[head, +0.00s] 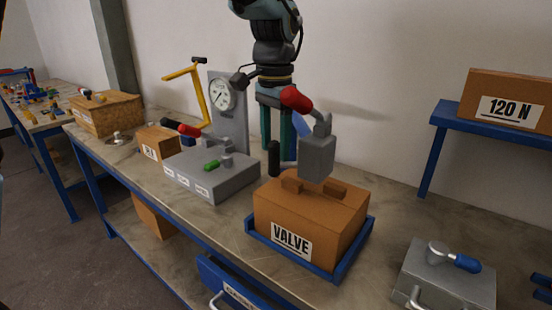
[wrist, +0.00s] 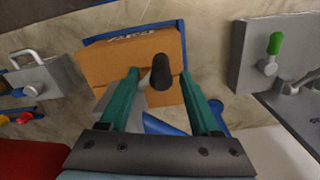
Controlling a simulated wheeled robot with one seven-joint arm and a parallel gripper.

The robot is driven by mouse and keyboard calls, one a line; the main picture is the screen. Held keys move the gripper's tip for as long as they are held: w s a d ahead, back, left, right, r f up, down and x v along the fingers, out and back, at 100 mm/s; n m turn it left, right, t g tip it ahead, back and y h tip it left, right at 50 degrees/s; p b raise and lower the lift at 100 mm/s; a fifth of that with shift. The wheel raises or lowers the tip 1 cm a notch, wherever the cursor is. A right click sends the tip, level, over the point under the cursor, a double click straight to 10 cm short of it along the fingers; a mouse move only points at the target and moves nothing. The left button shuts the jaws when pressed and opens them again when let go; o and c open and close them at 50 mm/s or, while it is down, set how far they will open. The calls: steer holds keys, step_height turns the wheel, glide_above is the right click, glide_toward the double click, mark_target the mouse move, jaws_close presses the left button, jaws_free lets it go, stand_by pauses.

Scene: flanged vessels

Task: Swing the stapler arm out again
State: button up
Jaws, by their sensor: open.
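The stapler's grey block head (head: 317,158) hangs over the carton marked VALVE (head: 330,220), at the end of a grey arm with a red part (head: 296,98). A black upright grip (head: 274,158) stands beside the head, to its left. My gripper (head: 278,152) points down just behind the grip, with its teal fingers apart. In the wrist view the black grip (wrist: 161,72) shows between the open fingers (wrist: 160,85), touching neither visibly. I cannot tell how deep it sits between them. The grey head is partly hidden by the left finger.
The carton sits in a blue tray (head: 362,245). A grey box with a green handle (head: 212,176) and a pressure gauge (head: 222,94) stand left. A grey block with a blue lever (head: 445,275) is at right. A blue shelf (head: 490,132) holds the 120 N carton (head: 508,103).

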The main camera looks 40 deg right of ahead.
mark_target(275, 162)
steer(key=shift+f+p, duration=0.35)
steer(key=shift+f, duration=1.95)
jaws_close()
